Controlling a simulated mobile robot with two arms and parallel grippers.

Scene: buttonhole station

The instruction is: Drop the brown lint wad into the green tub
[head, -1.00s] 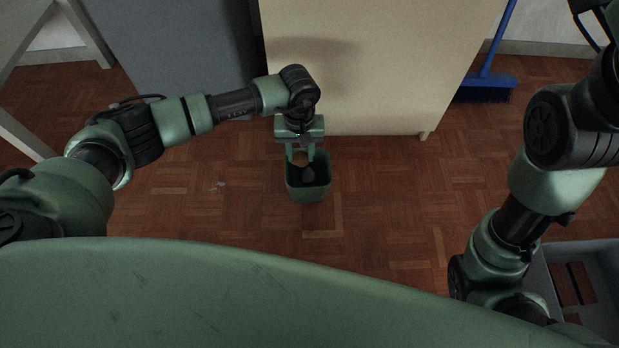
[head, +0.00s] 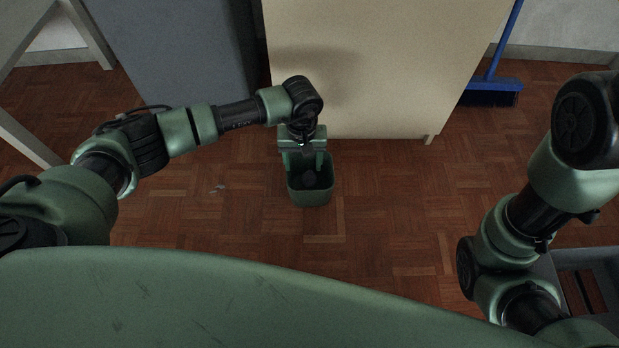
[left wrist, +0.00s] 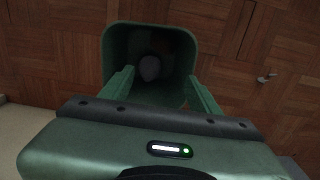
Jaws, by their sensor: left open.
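The green tub (head: 311,196) stands on the floor in front of the cream cabinet. My left gripper (head: 305,163) is open, its two fingers apart over the back part of the tub's mouth. A dark greyish rounded lump (head: 310,178) lies inside the tub, clear of the fingers; in the left wrist view the lump (left wrist: 149,68) looks grey, not clearly brown. In that view a small brownish patch (left wrist: 184,103) shows in the tub beside the right-hand finger, mostly hidden; I cannot tell whether it is the brown lint wad. My right gripper is out of view.
The cream cabinet (head: 380,65) and a grey panel (head: 180,50) stand close behind the tub. A blue broom (head: 491,85) leans at the right. A small light object (head: 218,188) lies on the floor left of the tub. A grey bin (head: 602,262) is at the lower right.

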